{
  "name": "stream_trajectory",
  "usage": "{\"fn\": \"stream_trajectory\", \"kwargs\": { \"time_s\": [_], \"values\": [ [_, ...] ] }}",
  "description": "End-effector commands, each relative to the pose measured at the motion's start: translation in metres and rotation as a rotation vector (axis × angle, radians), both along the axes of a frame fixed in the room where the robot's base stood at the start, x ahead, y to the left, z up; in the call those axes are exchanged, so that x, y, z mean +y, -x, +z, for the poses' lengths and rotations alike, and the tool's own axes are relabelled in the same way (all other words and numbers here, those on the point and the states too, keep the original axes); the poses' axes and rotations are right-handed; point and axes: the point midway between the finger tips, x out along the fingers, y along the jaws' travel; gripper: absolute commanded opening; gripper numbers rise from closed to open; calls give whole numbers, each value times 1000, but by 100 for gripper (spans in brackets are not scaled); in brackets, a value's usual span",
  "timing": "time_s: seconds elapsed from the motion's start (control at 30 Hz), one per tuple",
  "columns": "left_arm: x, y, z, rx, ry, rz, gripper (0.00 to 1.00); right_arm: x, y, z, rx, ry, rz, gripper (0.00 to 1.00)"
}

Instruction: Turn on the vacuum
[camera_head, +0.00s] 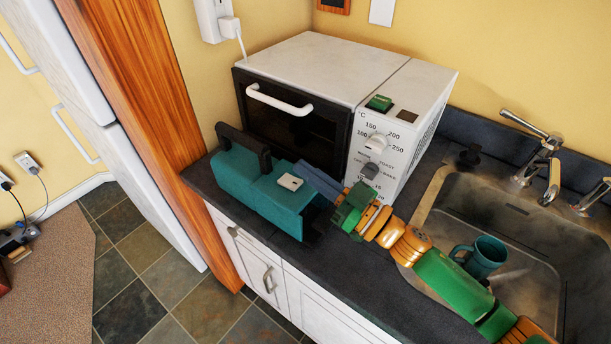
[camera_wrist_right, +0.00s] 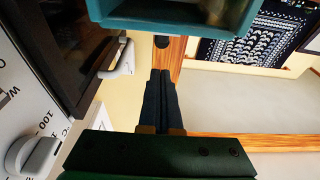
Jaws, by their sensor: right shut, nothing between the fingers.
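The vacuum is a teal handheld unit (camera_head: 245,193) with a black handle and a small pale switch (camera_head: 290,181) on top. It rests on the dark counter in front of the toaster oven. My right gripper (camera_head: 306,170) reaches in from the lower right, with its blue-grey fingers shut and empty. In the head view its tips are close behind the switch; I cannot tell whether they touch the vacuum. In the right wrist view, the shut fingers (camera_wrist_right: 160,78) point toward a teal body (camera_wrist_right: 180,22) at the top edge. My left gripper is not in view.
A white toaster oven (camera_head: 318,65) with dials stands right behind the vacuum. A sink (camera_head: 525,255) with a teal mug (camera_head: 486,255) is at right. The dark counter (camera_head: 345,275) has free room in front of my right arm. A fridge (camera_head: 120,150) stands at left.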

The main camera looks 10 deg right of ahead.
Motion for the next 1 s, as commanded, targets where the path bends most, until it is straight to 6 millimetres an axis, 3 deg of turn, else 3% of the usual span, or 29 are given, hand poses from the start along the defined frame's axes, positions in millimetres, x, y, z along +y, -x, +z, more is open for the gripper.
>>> {"fn": "stream_trajectory", "kwargs": {
  "time_s": [0.07,0.1,0.3,0.7,0.8,1.0],
  "values": [
    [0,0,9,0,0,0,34,12,-11,9,-2,-2,2,0],
    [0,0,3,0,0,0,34,9,-9,-8,4,-1,0,0],
    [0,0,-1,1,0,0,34,6,-6,-33,2,-1,-1,0],
    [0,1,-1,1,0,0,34,5,-5,-39,1,-1,1,0],
    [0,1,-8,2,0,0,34,4,-4,-51,3,0,0,0],
    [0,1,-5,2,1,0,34,5,-4,-49,4,1,0,0]
  ]
}}
